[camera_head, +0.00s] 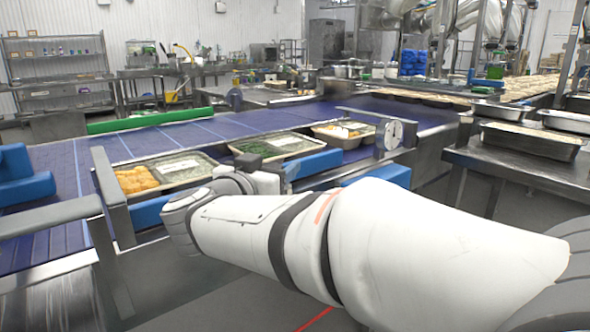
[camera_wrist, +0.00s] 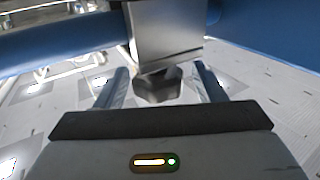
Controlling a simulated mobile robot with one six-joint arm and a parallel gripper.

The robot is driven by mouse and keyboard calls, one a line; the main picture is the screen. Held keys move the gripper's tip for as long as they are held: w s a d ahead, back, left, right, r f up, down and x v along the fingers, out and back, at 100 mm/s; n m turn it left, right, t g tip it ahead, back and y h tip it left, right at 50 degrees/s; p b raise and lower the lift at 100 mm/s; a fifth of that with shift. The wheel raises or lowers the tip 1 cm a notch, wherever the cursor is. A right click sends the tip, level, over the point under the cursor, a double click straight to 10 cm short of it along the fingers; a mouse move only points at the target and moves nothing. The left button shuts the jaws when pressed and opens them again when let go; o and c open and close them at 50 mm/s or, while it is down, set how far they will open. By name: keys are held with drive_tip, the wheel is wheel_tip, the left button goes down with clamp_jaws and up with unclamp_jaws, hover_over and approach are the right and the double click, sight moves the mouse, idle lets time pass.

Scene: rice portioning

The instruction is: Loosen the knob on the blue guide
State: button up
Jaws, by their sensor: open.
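The dark lobed knob (camera_wrist: 158,86) hangs under a grey metal bracket (camera_wrist: 166,38) in the wrist view. The blue guide shows there as a blue bar (camera_wrist: 62,44) at the upper left, with more blue at the upper right. My gripper (camera_wrist: 160,72) is open, with one finger on each side of the knob and a visible gap on both sides. In the head view, the blue guide (camera_head: 314,163) runs along the near edge of the belt beside my wrist. The knob and my fingertips cannot be made out there.
The purple conveyor belt (camera_head: 95,158) carries several food trays, one (camera_head: 187,170) just behind my wrist. A grey side plate (camera_head: 113,198) stands left of my wrist. A round white dial (camera_head: 394,135) is on the right. Steel tables with pans (camera_head: 530,142) stand at far right.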

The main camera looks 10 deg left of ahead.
drive_tip(key=shift+x, duration=0.75)
drive_tip(key=shift+c, duration=0.5)
drive_tip(key=c, duration=0.8)
drive_tip(key=shift+w+d, duration=0.1)
drive_tip(key=shift+d, duration=0.15)
drive_tip(key=shift+c, duration=0.4)
drive_tip(key=shift+a, duration=0.2)
drive_tip(key=shift+r, duration=0.15)
